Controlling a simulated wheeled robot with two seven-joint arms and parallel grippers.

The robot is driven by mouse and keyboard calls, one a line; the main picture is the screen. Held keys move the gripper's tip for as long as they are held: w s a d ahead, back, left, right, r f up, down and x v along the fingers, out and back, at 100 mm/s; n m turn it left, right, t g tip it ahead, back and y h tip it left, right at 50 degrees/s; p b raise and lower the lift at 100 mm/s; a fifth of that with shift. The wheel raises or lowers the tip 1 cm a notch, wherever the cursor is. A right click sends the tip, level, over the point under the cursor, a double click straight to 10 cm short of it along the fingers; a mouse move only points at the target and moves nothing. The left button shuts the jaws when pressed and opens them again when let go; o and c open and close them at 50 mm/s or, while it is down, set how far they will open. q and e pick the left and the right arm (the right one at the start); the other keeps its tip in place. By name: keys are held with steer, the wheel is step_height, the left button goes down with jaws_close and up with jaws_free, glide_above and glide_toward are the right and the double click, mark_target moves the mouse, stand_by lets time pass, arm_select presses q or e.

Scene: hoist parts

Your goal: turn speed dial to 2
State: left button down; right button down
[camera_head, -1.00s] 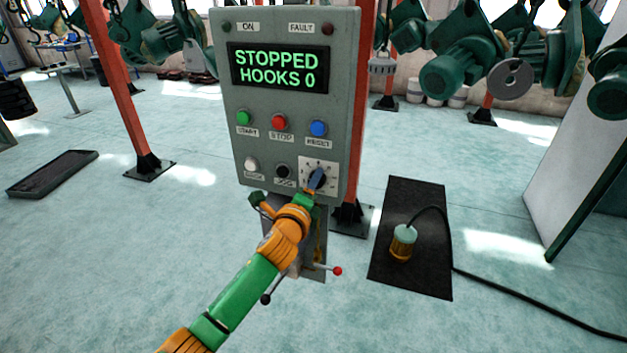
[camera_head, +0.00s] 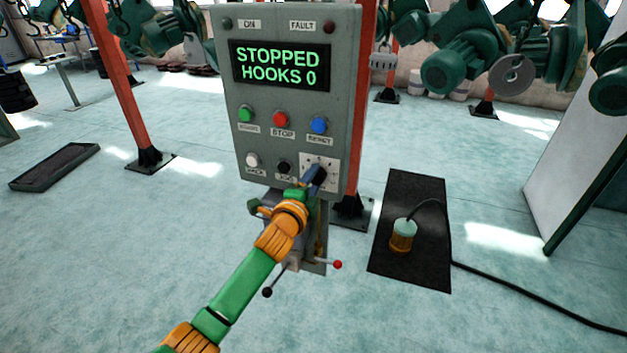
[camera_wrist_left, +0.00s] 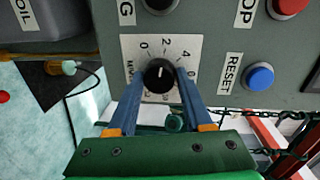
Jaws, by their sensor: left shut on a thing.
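The speed dial is a black knob (camera_wrist_left: 159,75) on a white plate (camera_wrist_left: 130,48) marked 0, 2, 4 and further numbers. In the left wrist view its white line points up, towards the space between 0 and 2; the exact setting is hard to read. In the head view the dial plate (camera_head: 331,161) is at the lower right of the grey control panel (camera_head: 287,95). My left gripper (camera_head: 315,177) is at the dial. In the wrist view its blue fingers (camera_wrist_left: 160,80) stand on both sides of the knob, shut on it. My right gripper is not in view.
The panel display (camera_head: 280,65) reads STOPPED HOOKS 0. Above the dial is the blue RESET button (camera_head: 319,125); a black button (camera_head: 284,167) is left of it. A lamp-like pendant (camera_head: 403,236) with a cable lies on a black mat (camera_head: 428,275) at right.

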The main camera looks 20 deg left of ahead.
arm_select(q)
steer(key=shift+f, duration=0.15)
steer(key=shift+c, duration=1.6)
jaws_free()
steer(key=shift+s, duration=0.15)
steer(key=s, duration=0.7)
steer(key=shift+r+b, duration=0.4)
steer(key=shift+w+a, duration=0.1)
